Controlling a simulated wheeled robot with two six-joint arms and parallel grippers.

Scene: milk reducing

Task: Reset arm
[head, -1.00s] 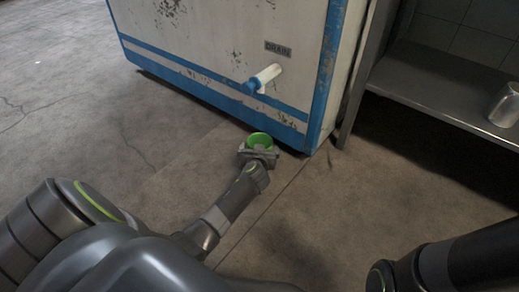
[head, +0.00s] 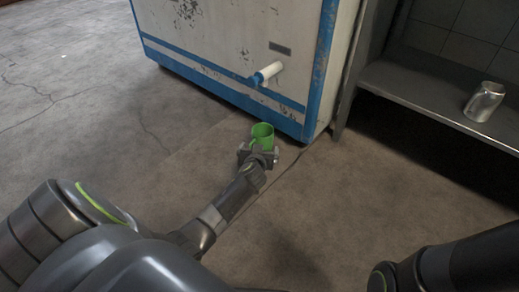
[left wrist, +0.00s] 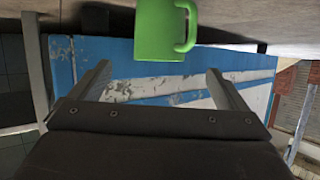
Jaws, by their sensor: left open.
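My left gripper (head: 259,152) is open and empty, low over the floor in the head view. A green mug (head: 263,133) stands upright on the floor just beyond its fingertips, its base partly hidden by the gripper. In the left wrist view, which is upside down, the mug (left wrist: 163,28) shows its handle to the right. It lies ahead of the two spread fingers (left wrist: 158,70), with nothing between them. My right arm enters at the lower right of the head view; its gripper is out of the picture.
A white and blue cabinet (head: 225,60) with a drain spout (head: 268,73) stands just behind the mug. A metal shelf (head: 420,95) at the right holds a metal can (head: 484,102). The floor at the left (head: 70,120) is clear.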

